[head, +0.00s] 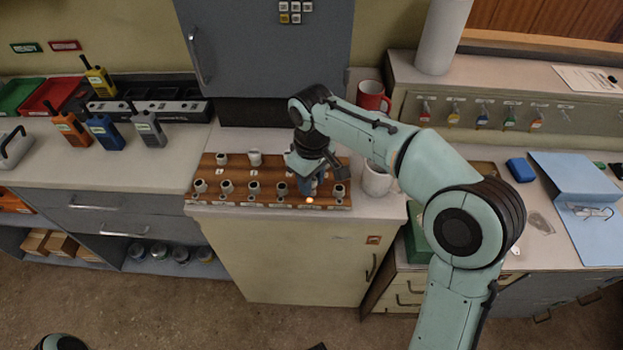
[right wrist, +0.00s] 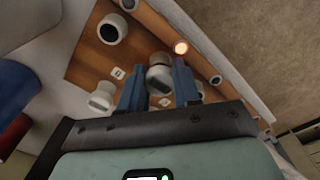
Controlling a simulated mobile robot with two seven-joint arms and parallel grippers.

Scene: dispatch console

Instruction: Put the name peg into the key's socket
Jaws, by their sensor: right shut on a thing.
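A brown wooden peg board (head: 240,200) lies on the cabinet top, with several pale cylindrical pegs or sockets in rows. A small orange light glows at its front edge (head: 310,200); it also shows in the right wrist view (right wrist: 181,47). My right gripper (head: 312,186) is low over the board's right part, fingers pointing down. In the right wrist view its blue fingers (right wrist: 159,85) are shut on a pale grey cylinder, the name peg (right wrist: 158,74). Whether the peg's lower end is in a socket or above it, I cannot tell.
A white mug (head: 377,180) stands just right of the board, with a red mug (head: 371,97) behind it. Several tagged keys (head: 483,114) hang on the panel at right. Radios (head: 105,132) stand on the left counter. The grey cabinet (head: 265,45) is behind the board.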

